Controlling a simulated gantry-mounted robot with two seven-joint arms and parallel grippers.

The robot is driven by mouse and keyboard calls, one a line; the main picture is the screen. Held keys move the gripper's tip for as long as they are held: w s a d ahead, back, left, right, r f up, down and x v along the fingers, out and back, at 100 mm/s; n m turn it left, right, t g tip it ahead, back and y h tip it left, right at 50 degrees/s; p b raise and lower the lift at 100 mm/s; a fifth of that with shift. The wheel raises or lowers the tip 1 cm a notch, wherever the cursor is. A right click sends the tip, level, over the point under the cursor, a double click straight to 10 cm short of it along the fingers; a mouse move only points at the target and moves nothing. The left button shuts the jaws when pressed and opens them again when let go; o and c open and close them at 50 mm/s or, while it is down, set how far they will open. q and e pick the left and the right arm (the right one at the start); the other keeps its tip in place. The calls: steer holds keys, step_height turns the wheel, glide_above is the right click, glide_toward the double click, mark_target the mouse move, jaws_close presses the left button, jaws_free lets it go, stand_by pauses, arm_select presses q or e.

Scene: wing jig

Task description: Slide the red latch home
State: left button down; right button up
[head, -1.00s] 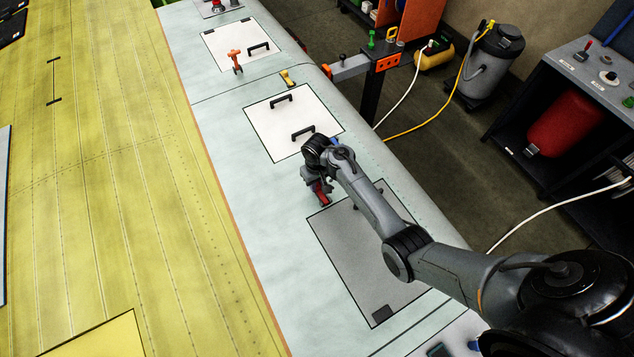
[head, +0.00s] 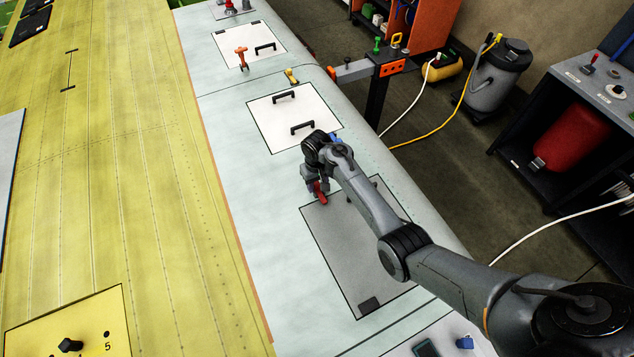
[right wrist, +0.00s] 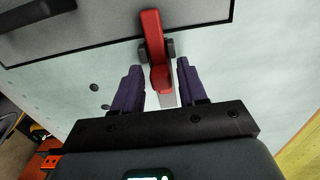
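The red latch (right wrist: 152,35) is in the upper middle of the right wrist view, lying across the dark edge of a panel, with small dark blocks at its sides. It also shows in the head view (head: 321,197) at the far left corner of the grey panel (head: 345,245), partly hidden by my gripper. My right gripper (right wrist: 158,75) is open, its two purple fingers on either side of the latch's near end, with small visible gaps. In the head view my right gripper (head: 314,187) is over the latch. My left gripper is not in view.
A white panel with two black handles (head: 302,128) lies beyond the grey one. An orange clamp (head: 241,58) and a yellow latch (head: 291,76) stand further along the wing. A post with an orange bracket (head: 391,70) stands at the wing's right edge.

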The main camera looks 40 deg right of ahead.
mark_target(317, 183)
steer(key=shift+o, duration=0.4)
steer(key=shift+r+p, duration=0.5)
step_height(317, 183, up, 3)
steer(key=shift+w+f+p, duration=0.1)
steer(key=shift+f+p, duration=0.05)
steer(key=shift+p, duration=1.1)
step_height(317, 183, up, 7)
